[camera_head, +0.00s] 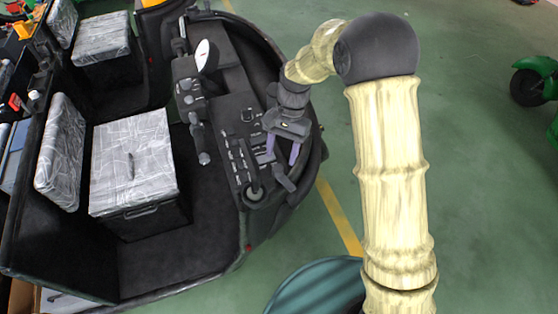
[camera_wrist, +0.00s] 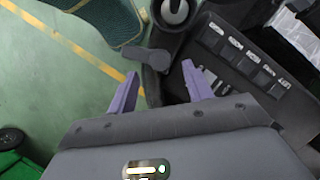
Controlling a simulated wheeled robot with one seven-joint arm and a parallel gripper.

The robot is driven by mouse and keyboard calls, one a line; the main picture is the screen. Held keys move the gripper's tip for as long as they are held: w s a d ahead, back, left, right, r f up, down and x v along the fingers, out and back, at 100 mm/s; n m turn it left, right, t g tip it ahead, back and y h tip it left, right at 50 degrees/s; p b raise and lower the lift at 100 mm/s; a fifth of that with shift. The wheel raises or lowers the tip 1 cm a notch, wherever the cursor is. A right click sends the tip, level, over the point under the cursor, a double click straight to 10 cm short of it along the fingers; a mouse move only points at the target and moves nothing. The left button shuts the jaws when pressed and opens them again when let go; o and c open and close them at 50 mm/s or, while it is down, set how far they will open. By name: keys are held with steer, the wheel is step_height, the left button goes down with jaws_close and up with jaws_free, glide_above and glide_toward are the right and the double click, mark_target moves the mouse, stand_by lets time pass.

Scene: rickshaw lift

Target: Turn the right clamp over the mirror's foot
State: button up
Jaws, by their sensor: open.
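My gripper (camera_head: 283,153) is open and empty over the right side of the dashboard, its purple fingers pointing down; they also show in the wrist view (camera_wrist: 160,80). A dark grey lever (camera_head: 285,179), which looks like the right clamp, is just beyond the fingertips. In the wrist view the lever (camera_wrist: 135,55) points left from a rounded pivot (camera_wrist: 160,60), ahead of the gap between the fingers; contact cannot be told. A pale oval mirror (camera_head: 205,55) stands at the far left end of the dashboard. No mirror foot can be clearly made out at the lever.
The dashboard (camera_head: 235,140) carries switches and a round knob (camera_head: 254,193) left of the lever. Green floor (camera_head: 470,200) is open on the right.

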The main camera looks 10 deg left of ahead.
mark_target(279, 167)
steer(key=shift+p+x, duration=0.45)
steer(key=shift+x, duration=1.8)
steer(key=c, duration=1)
steer(key=shift+r, duration=0.1)
